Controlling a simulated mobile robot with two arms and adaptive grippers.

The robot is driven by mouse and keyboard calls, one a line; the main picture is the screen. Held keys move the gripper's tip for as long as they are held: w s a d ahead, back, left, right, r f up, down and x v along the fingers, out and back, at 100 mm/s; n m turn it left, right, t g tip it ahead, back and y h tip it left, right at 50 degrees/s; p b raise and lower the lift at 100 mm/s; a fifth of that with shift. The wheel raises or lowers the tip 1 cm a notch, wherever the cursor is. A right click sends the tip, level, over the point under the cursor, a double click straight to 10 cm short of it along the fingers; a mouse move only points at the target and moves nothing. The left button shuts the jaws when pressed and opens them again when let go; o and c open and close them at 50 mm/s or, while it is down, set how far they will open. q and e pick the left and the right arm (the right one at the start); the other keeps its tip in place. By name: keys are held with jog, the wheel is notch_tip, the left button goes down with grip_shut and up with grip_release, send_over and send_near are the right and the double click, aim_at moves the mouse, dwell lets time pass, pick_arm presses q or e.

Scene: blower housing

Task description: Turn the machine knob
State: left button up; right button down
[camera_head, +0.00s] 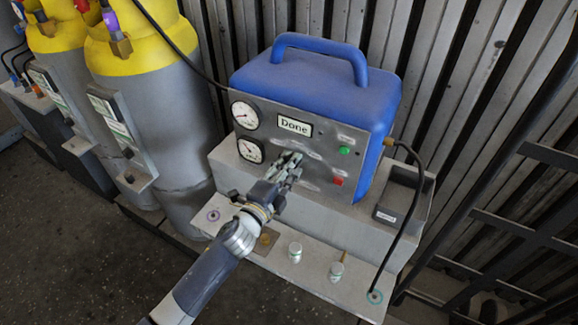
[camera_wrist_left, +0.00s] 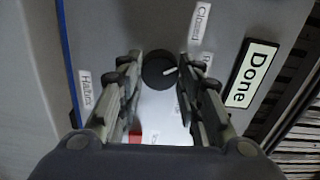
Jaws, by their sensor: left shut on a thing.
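The machine (camera_head: 318,95) is a blue box with a handle and a grey front panel (camera_head: 305,152). Its panel carries two round gauges, a display reading "Done" (camera_head: 294,126), a green button (camera_head: 345,150) and a red button (camera_head: 337,182). The knob (camera_wrist_left: 158,70) is round and black with a white pointer mark. My left gripper (camera_head: 290,160) reaches the panel below the display and hides the knob in the head view. In the left wrist view its fingers are shut on the knob from both sides. My right gripper is not in view.
The machine stands on a grey bench (camera_head: 310,262) with white caps and small fittings along its front. Yellow-topped grey cylinders (camera_head: 150,100) stand at left. A black hose (camera_head: 412,210) hangs down at right. A dark metal rack (camera_head: 520,220) stands at far right.

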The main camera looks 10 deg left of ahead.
pick_arm(q)
jog(key=n+p, duration=0.1)
jog(key=n, duration=0.4)
dwell(0.8)
jog(key=o, duration=1.1)
jog(key=shift+c, duration=0.2)
jog(key=shift+s, duration=0.1)
jog(key=v, duration=1.1)
jog(key=shift+s, duration=0.35)
jog(key=shift+a, duration=0.15)
